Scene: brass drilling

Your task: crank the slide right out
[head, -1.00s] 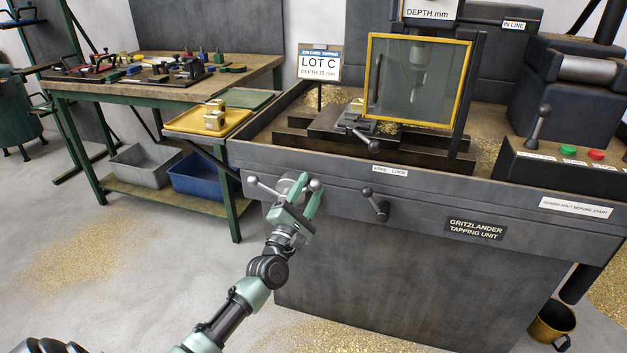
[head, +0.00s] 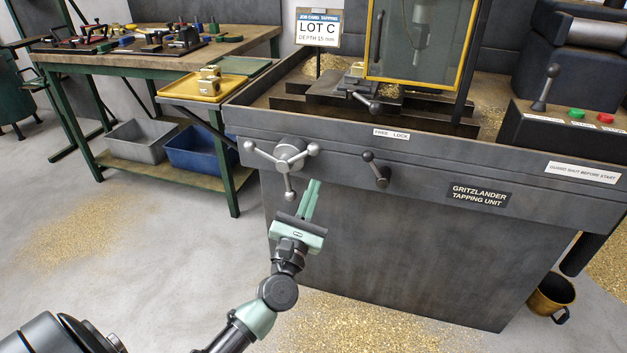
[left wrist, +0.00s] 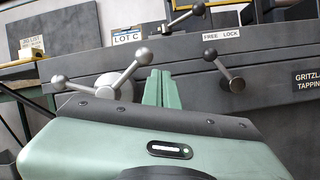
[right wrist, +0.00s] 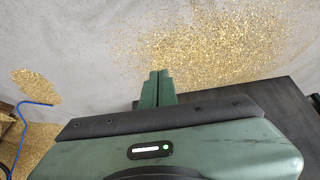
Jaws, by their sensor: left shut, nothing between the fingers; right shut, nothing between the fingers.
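The three-spoked crank wheel (head: 289,155) is on the front of the grey tapping unit, its ball-ended spokes pointing left, right and down. It also shows in the left wrist view (left wrist: 113,87). My left gripper (head: 313,184) is shut and empty, just below and right of the wheel, apart from it in the head view. The slide (head: 335,89) sits on the machine bed behind the wheel, partly behind the yellow-framed guard (head: 415,40). The lock lever (head: 375,170) is right of the wheel, under the FREE LOCK label. My right gripper (right wrist: 158,75) is shut and empty, above the floor.
A green-legged bench (head: 100,66) stands at the left, with a yellow tray (head: 190,92) beside the machine. Grey and blue bins sit on its lower shelf. A brass-coloured bucket (head: 552,295) stands at the lower right. Swarf lies on the floor.

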